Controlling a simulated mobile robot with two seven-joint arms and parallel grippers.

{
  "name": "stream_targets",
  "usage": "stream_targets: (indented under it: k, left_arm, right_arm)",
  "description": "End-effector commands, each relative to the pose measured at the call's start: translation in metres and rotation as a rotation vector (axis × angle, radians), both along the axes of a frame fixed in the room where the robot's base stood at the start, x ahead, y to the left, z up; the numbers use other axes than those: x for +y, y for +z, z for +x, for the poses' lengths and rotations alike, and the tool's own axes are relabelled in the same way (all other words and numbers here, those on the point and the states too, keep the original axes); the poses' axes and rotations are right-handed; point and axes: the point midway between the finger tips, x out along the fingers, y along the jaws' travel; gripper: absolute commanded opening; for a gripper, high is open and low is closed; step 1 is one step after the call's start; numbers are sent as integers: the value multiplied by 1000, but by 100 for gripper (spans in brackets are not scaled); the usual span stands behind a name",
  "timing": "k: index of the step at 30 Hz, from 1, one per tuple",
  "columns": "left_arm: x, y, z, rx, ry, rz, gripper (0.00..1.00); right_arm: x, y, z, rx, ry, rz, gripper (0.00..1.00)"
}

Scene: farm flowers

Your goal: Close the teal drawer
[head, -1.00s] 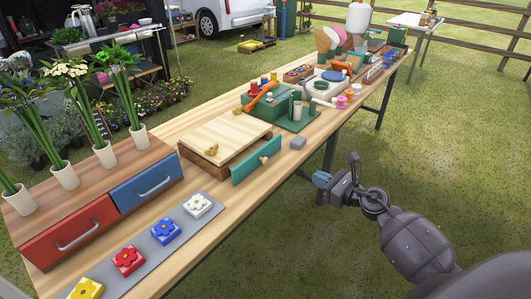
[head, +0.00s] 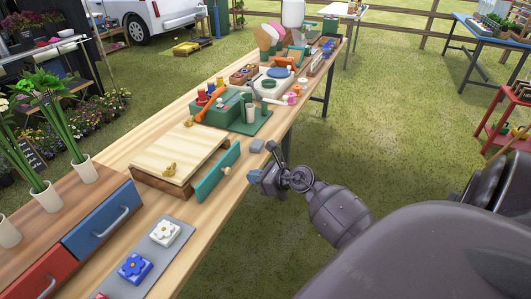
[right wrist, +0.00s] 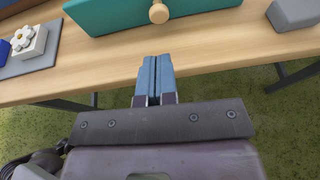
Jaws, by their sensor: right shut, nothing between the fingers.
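The teal drawer (head: 217,174) stands pulled out from the front of a low wooden box with a pale top (head: 181,150). A round wooden knob (head: 226,171) sits on its teal front. In the right wrist view the teal front (right wrist: 205,15) and the knob (right wrist: 158,13) are at the top, ahead of my fingers. My right gripper (head: 254,176) is shut and empty, just off the table's front edge, apart from the drawer. Its blue fingertips (right wrist: 155,62) point towards the knob in the right wrist view. My left gripper is not in view.
A grey block (head: 257,146) lies on the table right of the drawer. A grey mat (head: 140,245) with flower tiles lies to the left, by a cabinet with blue (head: 103,220) and red drawers. A green toolbox (head: 222,108) stands behind.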

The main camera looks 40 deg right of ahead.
Motion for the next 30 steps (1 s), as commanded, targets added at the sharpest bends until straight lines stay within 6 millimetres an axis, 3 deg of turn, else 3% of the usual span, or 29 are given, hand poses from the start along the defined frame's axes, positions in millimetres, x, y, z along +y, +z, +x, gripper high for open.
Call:
stream_targets:
  k: [6, 12, 30]
  left_arm:
    - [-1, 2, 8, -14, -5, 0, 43]
    - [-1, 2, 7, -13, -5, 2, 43]
    - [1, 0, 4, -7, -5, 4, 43]
  right_arm:
    - [13, -9, 34, -2, 0, 2, 0]
    - [19, -11, 54, -1, 0, 0, 0]
    - [23, -11, 64, 0, 0, 0, 0]
